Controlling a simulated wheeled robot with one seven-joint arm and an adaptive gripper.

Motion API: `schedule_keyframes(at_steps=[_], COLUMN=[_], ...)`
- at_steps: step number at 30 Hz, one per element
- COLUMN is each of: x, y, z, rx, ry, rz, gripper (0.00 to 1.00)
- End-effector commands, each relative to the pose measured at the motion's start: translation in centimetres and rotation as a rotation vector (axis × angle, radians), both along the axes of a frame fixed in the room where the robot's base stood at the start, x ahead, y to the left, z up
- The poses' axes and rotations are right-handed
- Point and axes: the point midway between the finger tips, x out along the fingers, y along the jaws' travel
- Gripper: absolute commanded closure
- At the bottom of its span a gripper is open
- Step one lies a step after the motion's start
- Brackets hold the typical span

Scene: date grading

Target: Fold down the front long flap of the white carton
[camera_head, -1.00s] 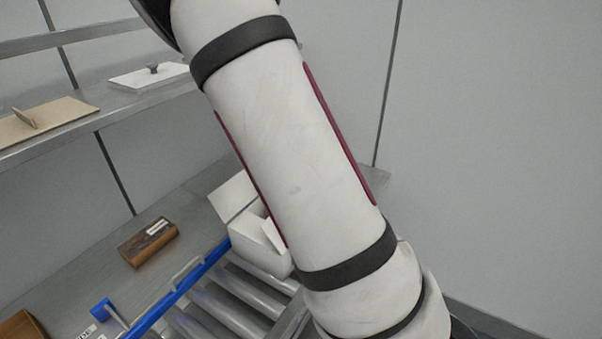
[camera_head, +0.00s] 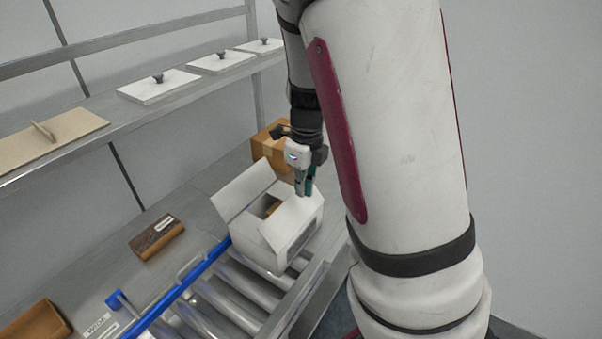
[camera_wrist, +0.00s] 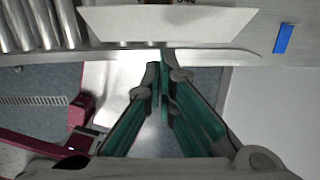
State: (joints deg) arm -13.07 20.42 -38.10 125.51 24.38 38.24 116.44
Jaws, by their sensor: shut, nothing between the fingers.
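The white carton (camera_head: 257,246) stands on the rollers with its top partly open. One long flap (camera_head: 243,190) on its left side stands up and leans outward. The opposite flap (camera_head: 290,224), on the side towards my arm, slants over part of the opening; something brown shows inside. My gripper (camera_head: 304,192) points down at the upper right end of this slanting flap, its fingers together and empty. Whether they touch the flap cannot be told. In the wrist view a white flap (camera_wrist: 165,24) lies just beyond my fingertips (camera_wrist: 160,68).
The roller conveyor (camera_head: 222,300) has a blue rail (camera_head: 178,290) on its left. A brown box (camera_head: 157,237) lies on the metal bench. A cardboard box (camera_head: 268,148) stands behind my gripper. A shelf above holds white lids (camera_head: 158,87) and a tan board (camera_head: 50,138).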

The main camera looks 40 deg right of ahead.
Motion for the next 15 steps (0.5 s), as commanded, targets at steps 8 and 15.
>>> schedule_keyframes(at_steps=[8,15], x=[1.4,2.8], y=[0.5,1.0], z=[-4.5,-5.8], rx=[-0.002,0.000], ry=[0.001,0.000], rz=[0.001,0.000], gripper=[1.00,1.00])
